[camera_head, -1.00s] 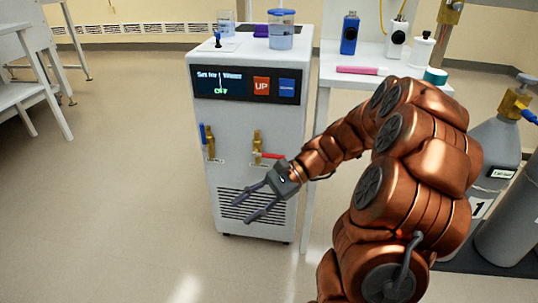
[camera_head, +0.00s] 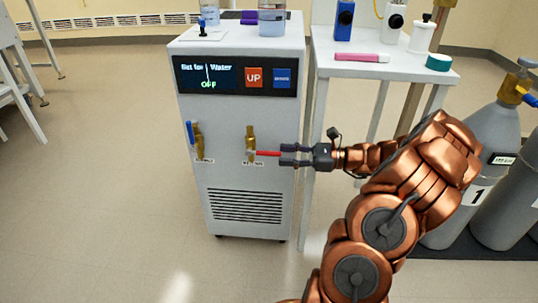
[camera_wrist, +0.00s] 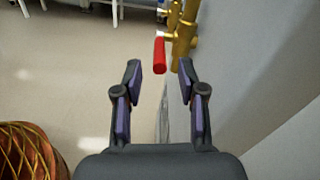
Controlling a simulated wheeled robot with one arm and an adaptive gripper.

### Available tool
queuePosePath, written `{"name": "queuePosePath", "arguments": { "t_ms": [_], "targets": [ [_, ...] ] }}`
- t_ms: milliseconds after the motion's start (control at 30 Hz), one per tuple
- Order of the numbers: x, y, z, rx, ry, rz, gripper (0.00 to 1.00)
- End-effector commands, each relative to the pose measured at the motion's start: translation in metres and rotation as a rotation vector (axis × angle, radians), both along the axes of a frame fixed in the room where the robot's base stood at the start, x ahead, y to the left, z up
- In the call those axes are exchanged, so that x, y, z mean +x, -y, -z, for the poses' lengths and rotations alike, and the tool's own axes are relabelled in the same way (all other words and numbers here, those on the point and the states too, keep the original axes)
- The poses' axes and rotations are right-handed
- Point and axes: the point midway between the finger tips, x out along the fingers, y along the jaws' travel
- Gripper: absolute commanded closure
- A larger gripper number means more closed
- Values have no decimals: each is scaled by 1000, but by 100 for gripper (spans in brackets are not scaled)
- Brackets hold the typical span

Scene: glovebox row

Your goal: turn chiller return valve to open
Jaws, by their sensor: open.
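The return valve is a brass fitting (camera_head: 251,143) on the chiller's front, with a red lever (camera_head: 267,153) sticking out horizontally to the right. My gripper (camera_head: 284,155) is at the lever's free end, pointing left along the chiller's front. The white chiller (camera_head: 238,180) has a display that reads OFF. A second brass valve (camera_head: 199,141) at left has a blue lever (camera_head: 190,134) standing upright.
Grey gas cylinders (camera_head: 490,140) stand at the far right. The floor (camera_head: 110,210) left of the chiller is clear.

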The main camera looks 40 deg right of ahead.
Motion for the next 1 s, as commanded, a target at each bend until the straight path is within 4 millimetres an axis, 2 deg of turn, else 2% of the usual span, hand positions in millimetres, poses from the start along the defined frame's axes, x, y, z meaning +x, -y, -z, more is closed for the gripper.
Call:
{"name": "queuePosePath", "arguments": {
  "t_ms": [100, 333, 733, 1000],
  "targets": [
    [13, -16, 2, -3, 3, -6, 60],
    [30, -34, 1, -5, 2, -4, 60],
    [33, -37, 0, -3, 1, 0, 60],
    [33, -37, 0, -3, 1, 0, 88]
  ]
}}
